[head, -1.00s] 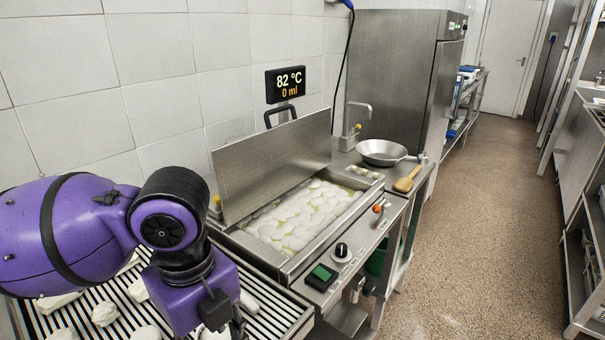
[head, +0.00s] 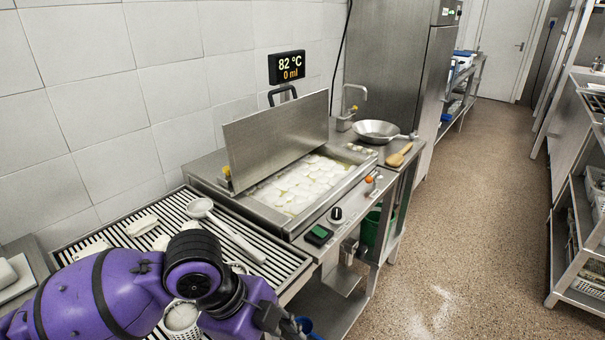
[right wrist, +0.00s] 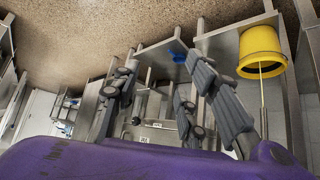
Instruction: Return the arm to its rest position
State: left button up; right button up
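A steel bath (head: 270,205) with white pieces and a raised lid (head: 275,143) stands beyond the rack. A ladle-like utensil (head: 230,232) and white pieces lie on the rack. A pan (head: 375,130) is behind. A yellow bucket (right wrist: 262,52) shows at right. The aisle floor is clear.

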pick_arm(q)
notch_tip(320, 180, down, 12)
jog(key=s+n+t+h+p, duration=0.25)
jog(key=n+t, duration=0.35)
jog(key=n, duration=0.6)
jog(key=s+a+f+n+t+y+p, duration=0.1)
jog(key=s+a+f+n+y, duration=0.2)
jog(key=s+a+f+n, duration=0.2)
jog(key=s+a+f+n+t+y+p, duration=0.1)
jog(key=s+a+f+n+y, duration=0.2)
jog(key=s+a+f, duration=0.3)
jog(key=s+a+n, duration=0.1)
jog(key=s+a, duration=0.3)
jog(key=s, duration=0.3)
jog(key=shift+f+n, duration=0.15)
jog(key=shift+n, duration=0.25)
pick_arm(e)
jog(key=r, duration=0.4)
jog(key=shift+w+a+r, duration=0.35)
jog(key=shift+a+r, duration=0.05)
pick_arm(q)
jog(key=shift+y, duration=0.25)
pick_arm(e)
jog(key=shift+w+a+r+t, duration=0.1)
jog(key=shift+w+t, duration=0.1)
jog(key=shift+t, duration=0.1)
jog(key=shift+w+r, duration=0.1)
jog(key=shift+w, duration=0.2)
